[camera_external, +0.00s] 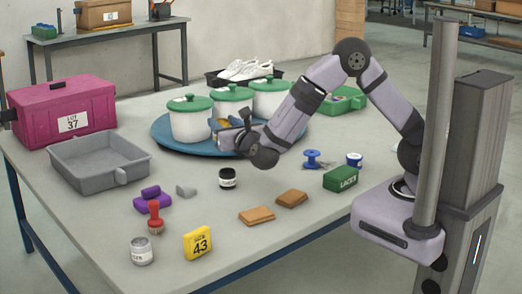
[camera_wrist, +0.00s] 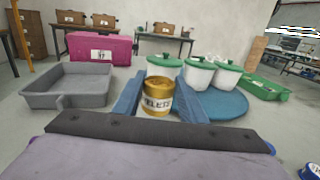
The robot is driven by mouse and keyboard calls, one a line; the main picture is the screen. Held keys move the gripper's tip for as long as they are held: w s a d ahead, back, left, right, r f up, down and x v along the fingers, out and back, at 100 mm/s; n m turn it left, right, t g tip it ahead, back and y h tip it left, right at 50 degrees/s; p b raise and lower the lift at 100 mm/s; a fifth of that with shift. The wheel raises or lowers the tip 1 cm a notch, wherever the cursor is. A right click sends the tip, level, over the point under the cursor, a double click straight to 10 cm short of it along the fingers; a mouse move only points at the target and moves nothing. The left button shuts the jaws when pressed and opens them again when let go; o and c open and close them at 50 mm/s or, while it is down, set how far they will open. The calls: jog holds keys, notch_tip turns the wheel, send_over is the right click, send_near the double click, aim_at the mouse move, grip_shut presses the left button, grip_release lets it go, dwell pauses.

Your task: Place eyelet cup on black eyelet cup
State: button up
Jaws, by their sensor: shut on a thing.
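The gold eyelet cup (camera_wrist: 157,98), with a white label, is upright between the two blue fingers of my gripper (camera_wrist: 158,103) in the wrist view. In the external view my gripper (camera_external: 226,134) is shut on it in front of the white pots, and only a bit of gold shows beside the fingers. The black eyelet cup (camera_external: 228,179), dark with a white label, stands on the table below and in front of my gripper, apart from it. The black cup does not show in the wrist view.
White pots with green lids (camera_external: 189,120) stand on a blue round tray (camera_external: 162,140) close behind my gripper. A grey bin (camera_external: 99,173) and magenta box (camera_external: 62,108) are at left. Brown blocks (camera_external: 257,215), a green box (camera_external: 341,180) and a yellow tag (camera_external: 197,243) lie around the black cup.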

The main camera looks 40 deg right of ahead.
jog(key=shift+w+d+f+n+y+b, duration=0.2)
jog(key=shift+w+d+n+y, duration=0.1)
jog(key=shift+d+y, duration=0.25)
jog(key=shift+w+d+f+n+y+b, duration=0.15)
jog(key=shift+w+d+n+y, duration=0.15)
jog(key=shift+d, duration=0.45)
jog(key=b, duration=0.2)
send_over(230, 173)
jog(key=shift+d+f, duration=0.1)
jog(key=shift+f, duration=4.85)
jog(key=shift+f, duration=0.2)
jog(key=o, duration=1.1)
jog(key=shift+o, duration=0.2)
